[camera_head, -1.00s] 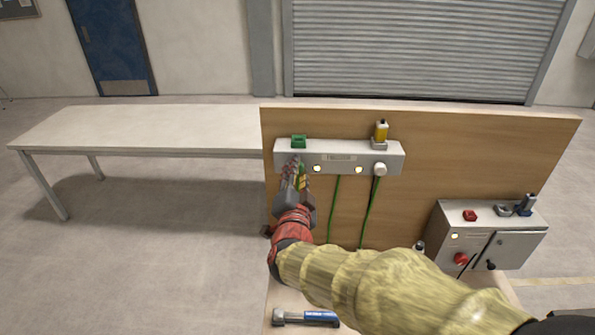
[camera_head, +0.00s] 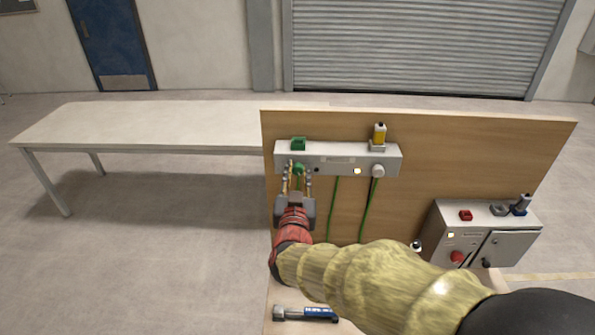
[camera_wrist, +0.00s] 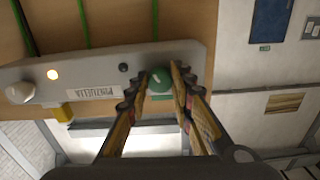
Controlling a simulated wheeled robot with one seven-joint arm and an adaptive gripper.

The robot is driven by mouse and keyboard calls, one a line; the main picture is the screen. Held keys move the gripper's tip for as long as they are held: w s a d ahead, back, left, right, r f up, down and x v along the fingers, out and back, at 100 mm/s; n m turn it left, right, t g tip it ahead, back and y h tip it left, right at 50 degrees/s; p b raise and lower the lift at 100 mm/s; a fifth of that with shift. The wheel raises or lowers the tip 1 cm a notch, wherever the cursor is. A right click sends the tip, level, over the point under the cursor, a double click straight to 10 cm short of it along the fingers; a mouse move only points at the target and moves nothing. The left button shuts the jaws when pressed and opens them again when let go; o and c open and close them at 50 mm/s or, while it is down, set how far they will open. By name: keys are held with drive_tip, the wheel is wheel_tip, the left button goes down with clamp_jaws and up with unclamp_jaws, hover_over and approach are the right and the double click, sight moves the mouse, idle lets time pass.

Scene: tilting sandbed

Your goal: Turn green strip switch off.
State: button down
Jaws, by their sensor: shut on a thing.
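The grey strip (camera_head: 338,167) is fixed along the top of an upright wooden board. Its green round switch (camera_wrist: 159,82) has a white mark, which is slanted in the wrist view. My gripper (camera_head: 297,173) is shut on the green switch, one finger on each side of it. In the head view the switch shows between the fingertips. The small lamp (camera_wrist: 123,67) beside the green switch is dark. The other lamp (camera_wrist: 53,74), near the white knob (camera_head: 378,170), is lit.
A green block (camera_head: 298,143) and a yellow item (camera_head: 379,133) sit on top of the strip. Green cables (camera_head: 369,205) hang down the board. A grey control box (camera_head: 485,238) stands at the right. A blue-handled hammer (camera_head: 305,314) lies below my arm.

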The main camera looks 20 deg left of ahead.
drive_tip(key=shift+n, duration=0.3)
idle(0.4)
drive_tip(key=c, duration=1.7)
unclamp_jaws()
drive_tip(key=shift+o, duration=0.8)
drive_tip(key=shift+s, duration=0.1)
drive_tip(key=v, duration=1.1)
drive_tip(key=shift+s, duration=0.4)
drive_tip(key=shift+f, duration=0.1)
